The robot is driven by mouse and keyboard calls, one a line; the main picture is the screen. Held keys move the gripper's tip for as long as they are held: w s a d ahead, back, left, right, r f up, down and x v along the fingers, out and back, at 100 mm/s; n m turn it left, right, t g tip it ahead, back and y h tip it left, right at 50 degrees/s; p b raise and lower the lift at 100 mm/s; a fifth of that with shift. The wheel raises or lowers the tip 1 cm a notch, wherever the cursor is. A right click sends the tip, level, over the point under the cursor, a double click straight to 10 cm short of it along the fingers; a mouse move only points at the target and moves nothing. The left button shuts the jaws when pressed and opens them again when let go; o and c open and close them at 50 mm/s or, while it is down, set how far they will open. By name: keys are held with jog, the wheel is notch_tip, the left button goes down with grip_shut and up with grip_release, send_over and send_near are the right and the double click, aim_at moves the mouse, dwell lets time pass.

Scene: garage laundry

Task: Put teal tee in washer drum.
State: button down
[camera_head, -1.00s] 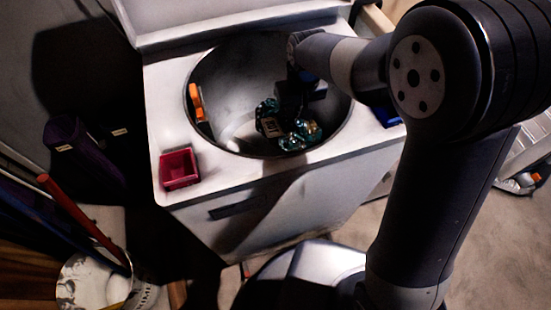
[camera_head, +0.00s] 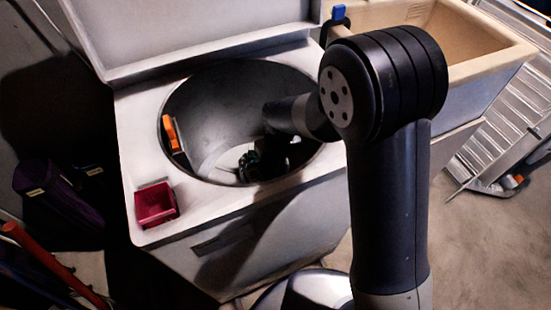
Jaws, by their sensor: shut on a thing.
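The washer drum (camera_head: 205,100) is a wide round metal opening in the top of the white washer (camera_head: 130,125), with its lid raised behind. My arm reaches into the drum from the right. My gripper (camera_head: 262,158) is low inside the drum, dark and partly hidden by my own arm and shadow. It is shut on the teal tee (camera_head: 247,166), of which only a small dark teal part shows, below the level of the rim. Whether the tee touches the drum floor is unclear.
An orange item (camera_head: 171,134) is at the drum's left inner wall. A small red bin (camera_head: 155,204) sits on the washer's front left corner. A beige sink (camera_head: 480,55) stands to the right. A purple bag (camera_head: 62,200) is at left.

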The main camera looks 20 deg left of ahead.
jog(key=shift+f+b, duration=0.55)
jog(key=shift+f, duration=0.05)
jog(key=c, duration=1.3)
grip_release()
jog(key=shift+c, duration=0.2)
jog(key=shift+r, duration=0.1)
jog(key=shift+r+p, duration=0.55)
notch_tip(320, 180, up, 12)
jog(key=s+d+p, duration=0.1)
jog(key=shift+s+p, duration=0.2)
jog(key=shift+p, duration=0.2)
